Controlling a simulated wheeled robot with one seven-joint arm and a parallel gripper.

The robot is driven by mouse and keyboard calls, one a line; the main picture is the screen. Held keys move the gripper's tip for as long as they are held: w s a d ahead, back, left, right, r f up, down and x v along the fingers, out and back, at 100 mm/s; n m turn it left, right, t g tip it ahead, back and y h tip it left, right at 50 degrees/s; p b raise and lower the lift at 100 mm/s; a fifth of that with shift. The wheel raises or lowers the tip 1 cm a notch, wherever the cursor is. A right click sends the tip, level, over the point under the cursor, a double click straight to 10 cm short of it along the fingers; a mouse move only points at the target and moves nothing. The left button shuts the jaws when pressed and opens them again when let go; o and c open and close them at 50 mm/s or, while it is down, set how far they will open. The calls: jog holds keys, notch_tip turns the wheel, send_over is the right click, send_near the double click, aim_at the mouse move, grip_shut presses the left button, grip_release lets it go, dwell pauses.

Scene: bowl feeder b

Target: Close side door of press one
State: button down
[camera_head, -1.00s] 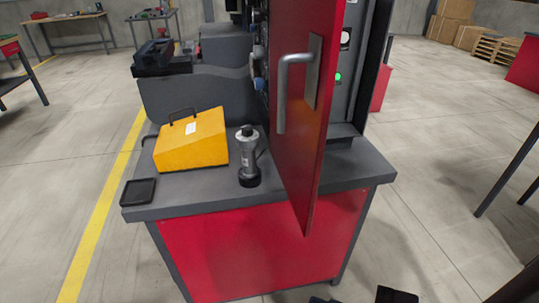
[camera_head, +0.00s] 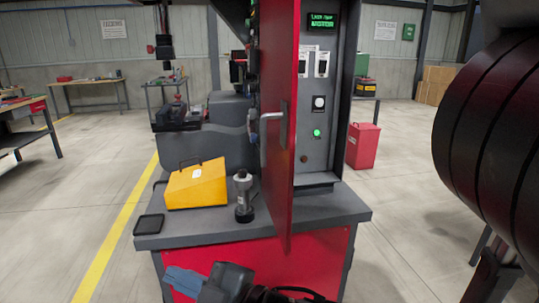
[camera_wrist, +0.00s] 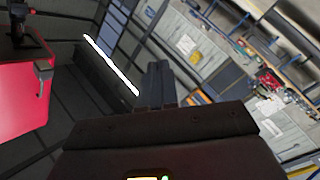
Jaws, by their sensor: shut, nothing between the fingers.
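The red side door (camera_head: 279,170) of the press stands open, swung out toward me over the front of the bench. Its silver bar handle (camera_head: 277,130) is on the face turned to the left. The press body (camera_head: 345,95) is behind it, with a control panel and a lit green button (camera_head: 316,133). My gripper (camera_head: 183,281) is low in front of the bench, below and left of the door and apart from it. Its fingers also show in the wrist view (camera_wrist: 155,88), shut and empty.
On the bench top (camera_head: 215,225) are a yellow case (camera_head: 197,187), a grey-black cylindrical tool (camera_head: 243,198) and a small black tray (camera_head: 149,224). A red bin (camera_head: 363,146) stands behind right. Dark ribbed cylinder (camera_head: 490,130) fills the right edge. Floor at left is open.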

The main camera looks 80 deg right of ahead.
jog(key=w+d+r+m+g+h, duration=0.25)
jog(key=d+r+h, duration=0.25)
jog(key=r, duration=0.3)
jog(key=w+d+r+m+g+h+p, duration=0.1)
jog(key=w+d+r+m+g+h, duration=0.1)
jog(key=d+r+m+h, duration=0.45)
jog(key=w+d+r+g+h, duration=0.2)
jog(key=w+d+r+h, duration=0.15)
jog(key=r, duration=0.55)
jog(key=s+d+r+m+g+y+p, duration=0.1)
jog(key=s+d+r+m+g, duration=0.1)
jog(key=s+d+m+g, duration=0.25)
jog(key=s+d+r+m+g+y, duration=0.1)
jog(key=s+r+m+g, duration=0.1)
jog(key=s+m+g, duration=0.45)
jog(key=m+g+y+p, duration=0.15)
jog(key=g+y, duration=0.25)
jog(key=y, duration=0.6)
send_near(286, 164)
notch_tip(286, 164, down, 3)
jog(key=w, duration=0.2)
jog(key=shift+n+t, duration=0.25)
jog(key=shift+s+d+f+p, duration=0.1)
jog(key=shift+s+d+p, duration=0.25)
jog(key=shift+s+d, duration=0.45)
jog(key=shift+s+d+f+p, duration=0.1)
jog(key=shift+s+d+p, duration=0.35)
jog(key=shift+s, duration=0.55)
jog(key=shift+d, duration=0.1)
